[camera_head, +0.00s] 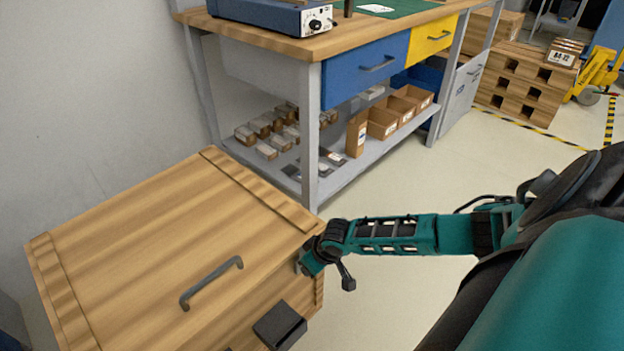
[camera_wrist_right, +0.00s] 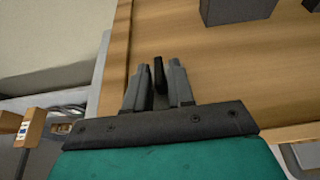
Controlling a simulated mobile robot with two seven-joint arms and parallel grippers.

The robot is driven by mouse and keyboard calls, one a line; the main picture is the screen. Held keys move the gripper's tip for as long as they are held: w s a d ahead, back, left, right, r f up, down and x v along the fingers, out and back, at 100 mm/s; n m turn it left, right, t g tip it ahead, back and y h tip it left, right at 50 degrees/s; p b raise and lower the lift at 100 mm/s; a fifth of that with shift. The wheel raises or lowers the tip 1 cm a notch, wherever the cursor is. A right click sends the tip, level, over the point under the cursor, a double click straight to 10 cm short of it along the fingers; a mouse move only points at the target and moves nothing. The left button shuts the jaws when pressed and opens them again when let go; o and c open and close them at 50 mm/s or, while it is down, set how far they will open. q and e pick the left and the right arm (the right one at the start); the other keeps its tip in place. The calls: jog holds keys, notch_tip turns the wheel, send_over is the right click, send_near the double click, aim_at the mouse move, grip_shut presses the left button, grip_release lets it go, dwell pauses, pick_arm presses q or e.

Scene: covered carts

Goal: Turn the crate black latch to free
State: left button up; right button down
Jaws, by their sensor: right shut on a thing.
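The wooden crate (camera_head: 150,250) stands at the lower left in the head view, its lid down. My right gripper (camera_head: 303,268) is at the crate's right-hand end, close to its front face. In the right wrist view the crate's wood face (camera_wrist_right: 215,70) fills much of the picture. There my right gripper (camera_wrist_right: 158,85) has its two fingers on either side of a thin black latch (camera_wrist_right: 158,70) and is shut on it. The latch points up in that view. The arm and gripper hide it in the head view. My left gripper is not in view.
A grey handle (camera_head: 212,283) is on the crate lid. A dark box-like fitting (camera_head: 280,326) juts from the crate's front, left of my gripper. A workbench (camera_head: 345,42) with a lower shelf of small boxes stands behind. Open floor (camera_head: 480,150) lies to the right.

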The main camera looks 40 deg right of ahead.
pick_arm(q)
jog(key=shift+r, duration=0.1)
pick_arm(e)
jog(key=shift+a+r+h+p, duration=0.15)
jog(key=shift+h+p, duration=0.25)
jog(key=shift+p, duration=0.25)
pick_arm(q)
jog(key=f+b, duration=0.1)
jog(key=b, duration=0.2)
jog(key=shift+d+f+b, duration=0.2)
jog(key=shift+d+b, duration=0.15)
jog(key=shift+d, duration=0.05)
pick_arm(e)
jog(key=n+t+h, duration=0.1)
jog(key=h, duration=0.3)
jog(key=f+n+t+h, duration=0.1)
jog(key=h, duration=0.4)
jog(key=a+n+h, duration=0.1)
jog(key=h, duration=0.3)
jog(key=shift+s+f+n+t, duration=0.15)
jog(key=shift+f+n+t, duration=0.15)
jog(key=shift+t, duration=0.1)
jog(key=shift+h, duration=0.4)
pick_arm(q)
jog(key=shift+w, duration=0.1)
